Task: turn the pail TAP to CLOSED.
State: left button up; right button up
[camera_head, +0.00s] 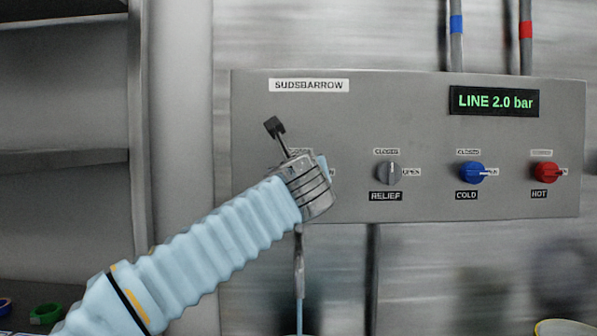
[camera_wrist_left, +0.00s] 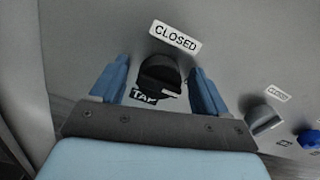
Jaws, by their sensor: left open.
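The black TAP knob (camera_wrist_left: 160,73) is on the grey panel in the left wrist view, with a CLOSED label (camera_wrist_left: 175,36) above it and a TAP label (camera_wrist_left: 143,96) below it. My left gripper (camera_wrist_left: 160,68) is open, with one blue finger on each side of the knob. I cannot tell whether the fingers touch it. Which way the knob points is unclear. In the head view my left gripper (camera_head: 318,170) hides the knob. Under it a spout (camera_head: 299,250) hangs, with a thin pale blue stream (camera_head: 299,312) below. My right gripper is not in view.
To the right on the panel (camera_head: 400,110) are the grey RELIEF knob (camera_head: 387,172), blue COLD knob (camera_head: 471,173) and red HOT knob (camera_head: 545,173). A display (camera_head: 494,101) reads LINE 2.0 bar. A shelf (camera_head: 65,160) stands at the left.

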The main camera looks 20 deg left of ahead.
pick_arm(q)
jog(key=c, duration=1)
jog(key=shift+c, duration=0.2)
jog(key=shift+a+f+n+b, duration=0.15)
jog(key=shift+n+b, duration=0.95)
jog(key=shift+n, duration=3.4)
jog(key=shift+d+f+n+b, duration=0.2)
jog(key=shift+n+b, duration=0.85)
jog(key=shift+n, duration=3.45)
jog(key=shift+f, duration=0.1)
